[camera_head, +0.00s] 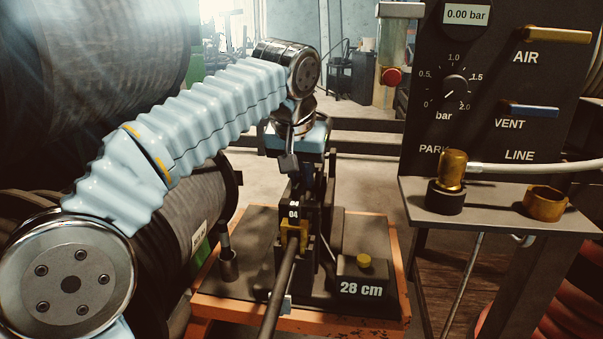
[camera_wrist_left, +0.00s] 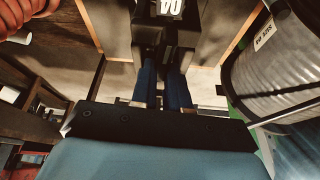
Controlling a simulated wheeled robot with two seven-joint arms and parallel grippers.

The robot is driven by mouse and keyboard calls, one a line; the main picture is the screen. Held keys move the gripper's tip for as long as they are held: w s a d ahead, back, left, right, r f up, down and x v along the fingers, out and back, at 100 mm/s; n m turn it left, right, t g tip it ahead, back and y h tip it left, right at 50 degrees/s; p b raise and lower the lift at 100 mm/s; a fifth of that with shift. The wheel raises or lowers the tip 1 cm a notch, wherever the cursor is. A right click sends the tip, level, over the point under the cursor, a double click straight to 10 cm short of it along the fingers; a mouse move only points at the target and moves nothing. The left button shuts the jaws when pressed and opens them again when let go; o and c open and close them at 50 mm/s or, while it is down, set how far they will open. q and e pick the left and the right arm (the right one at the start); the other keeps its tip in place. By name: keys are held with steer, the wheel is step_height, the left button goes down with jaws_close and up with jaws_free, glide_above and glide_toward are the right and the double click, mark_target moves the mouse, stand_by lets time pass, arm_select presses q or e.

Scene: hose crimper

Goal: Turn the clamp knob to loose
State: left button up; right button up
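My left gripper (camera_head: 291,165) points down over the black crimper head labelled 04 (camera_head: 293,211). In the left wrist view, the dark blue fingers of the gripper (camera_wrist_left: 163,72) stand close together with a narrow gap, and their tips are at the black block (camera_wrist_left: 152,42) with the 04 label. I cannot tell whether they hold a part of it. No clamp knob can be clearly made out; the arm and gripper cover the top of the crimper. A dark hose (camera_head: 279,283) runs through a yellow piece (camera_head: 293,236) below the label. My right gripper is not in view.
The crimper stands on an orange-edged bench (camera_head: 340,325) with a 28 cm box (camera_head: 363,280) bearing a yellow button. At right, a black panel (camera_head: 495,110) has a dial, AIR and VENT levers and a shelf with brass fittings. Large reels (camera_head: 105,60) crowd the left.

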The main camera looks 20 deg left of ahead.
arm_select(q)
jaws_close()
steer(key=shift+n, duration=0.3)
steer(key=n+p, duration=0.1)
steer(key=n+y+p, duration=0.1)
steer(key=n, duration=0.1)
steer(key=shift+a+r+y, duration=0.15)
steer(key=shift+a+y, duration=0.05)
steer(key=shift+y, duration=0.1)
steer(key=n+p, duration=0.1)
steer(key=n, duration=0.1)
steer(key=n+g+y+p, duration=0.1)
steer(key=n, duration=0.2)
steer(key=shift+s+a+g, duration=0.15)
steer(key=shift+s+g, duration=0.05)
steer(key=shift+g, duration=0.1)
steer(key=n+y+p, duration=0.1)
steer(key=n, duration=0.1)
steer(key=shift+s+n+g, duration=0.1)
steer(key=shift+n+g, duration=0.3)
steer(key=n+g+p, duration=0.1)
steer(key=n, duration=0.1)
steer(key=n+p, duration=0.1)
steer(key=n, duration=0.1)
steer(key=shift+s+a+g, duration=0.15)
steer(key=shift+s+g, duration=0.05)
steer(key=shift+g, duration=0.2)
steer(key=shift+s+n+g+p, duration=0.15)
steer(key=shift+n+g+p, duration=0.5)
steer(key=shift+n, duration=1.45)
